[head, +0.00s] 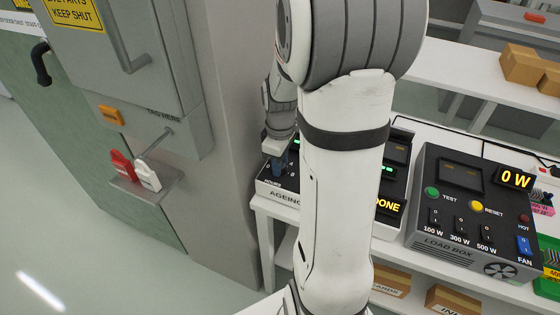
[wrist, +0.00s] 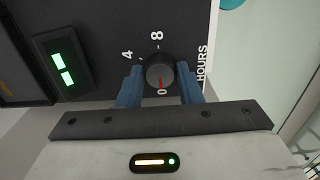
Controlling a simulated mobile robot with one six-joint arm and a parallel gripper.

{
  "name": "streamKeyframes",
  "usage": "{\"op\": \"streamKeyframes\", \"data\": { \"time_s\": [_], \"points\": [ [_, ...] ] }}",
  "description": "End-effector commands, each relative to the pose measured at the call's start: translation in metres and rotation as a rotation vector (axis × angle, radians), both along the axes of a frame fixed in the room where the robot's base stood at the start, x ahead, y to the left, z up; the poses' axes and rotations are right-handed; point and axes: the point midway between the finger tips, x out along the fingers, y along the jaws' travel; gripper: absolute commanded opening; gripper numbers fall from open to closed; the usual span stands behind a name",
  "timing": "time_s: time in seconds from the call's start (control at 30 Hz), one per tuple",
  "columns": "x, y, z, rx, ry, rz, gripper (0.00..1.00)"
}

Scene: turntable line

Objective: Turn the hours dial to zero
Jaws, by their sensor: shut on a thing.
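The hours dial (wrist: 160,68) is a round black knob on a dark panel, with the word HOURS printed beside it. In the wrist view its red pointer line points at the 0 mark; the 4 and 8 marks also show. My gripper (wrist: 161,78) has its two blue fingers on either side of the knob, shut on it. In the head view my gripper (head: 279,160) is down at the left end of the ageing box (head: 272,193). My own arm covers much of that box, and the dial cannot be made out there.
A green-lit display (wrist: 61,67) is on the dial's panel. A yellow DONE display (head: 388,206) shows right of my arm. The load box (head: 450,243), reading 0 W, stands further right on the white bench. A grey cabinet (head: 165,75) with red and white tags stands close left.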

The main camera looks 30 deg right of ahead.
Motion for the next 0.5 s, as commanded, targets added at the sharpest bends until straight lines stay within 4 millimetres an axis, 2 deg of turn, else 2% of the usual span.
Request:
{"op": "streamKeyframes", "data": {
  "time_s": [0.4,0.43,0.5],
  "points": [
    [0.0007,-0.0002,0.0008,-0.001,-0.002,0.007,0.09],
    [0.0007,-0.0002,0.0008,-0.001,-0.002,0.007,0.34],
    [0.0005,-0.0002,0.0007,-0.001,-0.002,0.007,0.40]
  ]
}}
